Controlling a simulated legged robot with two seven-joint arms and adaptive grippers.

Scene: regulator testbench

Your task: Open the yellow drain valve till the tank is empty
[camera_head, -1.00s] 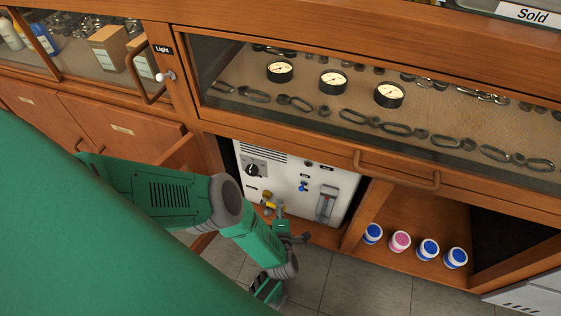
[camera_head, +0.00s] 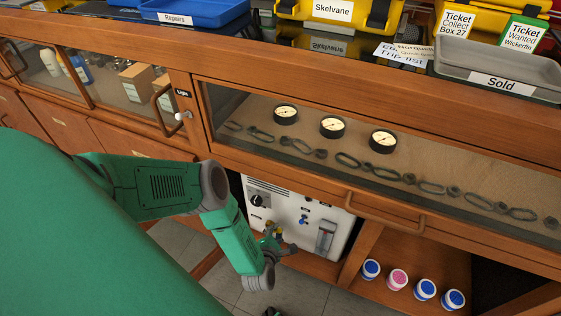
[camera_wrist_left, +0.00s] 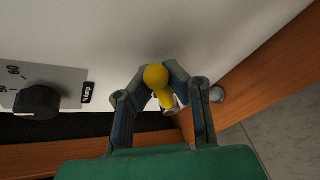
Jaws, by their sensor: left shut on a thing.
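The yellow drain valve (camera_wrist_left: 158,82) shows in the left wrist view, with a rounded yellow end and a short yellow stem. My left gripper (camera_wrist_left: 162,74) is shut on it, one finger on each side. In the head view the yellow valve (camera_head: 268,241) is small, low on the front of the white unit (camera_head: 290,200), partly hidden by my left arm. The unit also carries a black knob, a small blue valve and a clear upright gauge (camera_head: 326,237). The level in the gauge is too small to read.
The unit stands in an open bay under a wooden counter with a glass display case (camera_head: 420,150). Beside it, a shelf holds several white jars (camera_head: 397,279) with blue or pink lids. The wooden bay edge is close to my gripper. Grey floor tiles (camera_head: 300,290) lie in front.

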